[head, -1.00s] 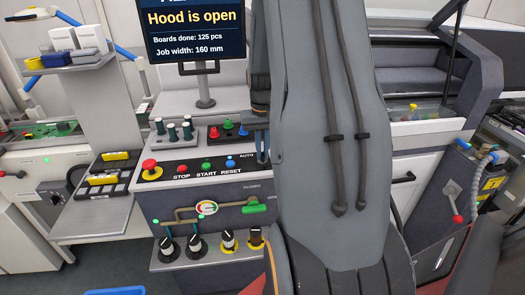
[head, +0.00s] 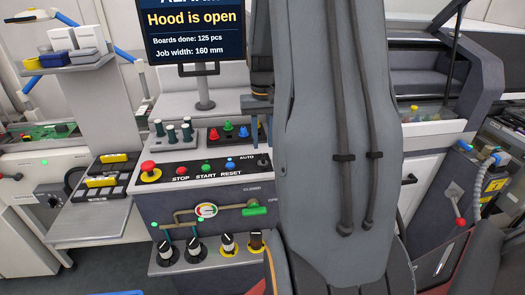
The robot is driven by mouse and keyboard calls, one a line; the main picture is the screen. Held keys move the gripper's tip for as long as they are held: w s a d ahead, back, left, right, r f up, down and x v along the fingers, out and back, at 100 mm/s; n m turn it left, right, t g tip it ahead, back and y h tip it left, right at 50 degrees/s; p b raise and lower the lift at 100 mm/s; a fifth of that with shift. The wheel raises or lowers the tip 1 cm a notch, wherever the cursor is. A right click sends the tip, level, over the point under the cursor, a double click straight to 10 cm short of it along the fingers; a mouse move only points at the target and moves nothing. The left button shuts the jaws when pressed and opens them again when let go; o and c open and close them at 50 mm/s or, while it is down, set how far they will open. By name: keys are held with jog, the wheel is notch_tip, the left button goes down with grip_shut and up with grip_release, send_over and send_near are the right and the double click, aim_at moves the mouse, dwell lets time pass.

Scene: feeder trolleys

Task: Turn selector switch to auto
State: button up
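The selector switch (head: 263,162) is a small dark knob at the right end of the black button panel (head: 209,170), just below the word AUTO. It is too small to tell which way it points. My gripper (head: 261,143) hangs just above the switch, beside my large grey arm link. Its two thin fingers point down with a narrow gap between them and nothing seen in it. The fingertips look apart from the knob.
The panel also carries a red emergency button (head: 150,168) and STOP, START and RESET buttons. Coloured pegs (head: 228,127) stand close behind. My arm hides the area to the right.

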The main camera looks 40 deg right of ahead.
jog(key=shift+r, duration=1.35)
jog(key=s+a+f+n, duration=0.2)
jog(key=s+a, duration=0.1)
jog(key=a, duration=0.6)
jog(key=s+a+f+n+t+b, duration=0.1)
jog(key=s+a+n, duration=0.1)
jog(key=a, duration=0.8)
jog(key=s+a+f+n+b, duration=0.1)
jog(key=s+a, duration=0.3)
jog(key=a, duration=0.5)
jog(key=shift+s+a+f+n, duration=0.15)
jog(key=shift+a+f+n, duration=0.25)
jog(key=shift+f+n, duration=0.35)
jog(key=shift+d+f, duration=0.1)
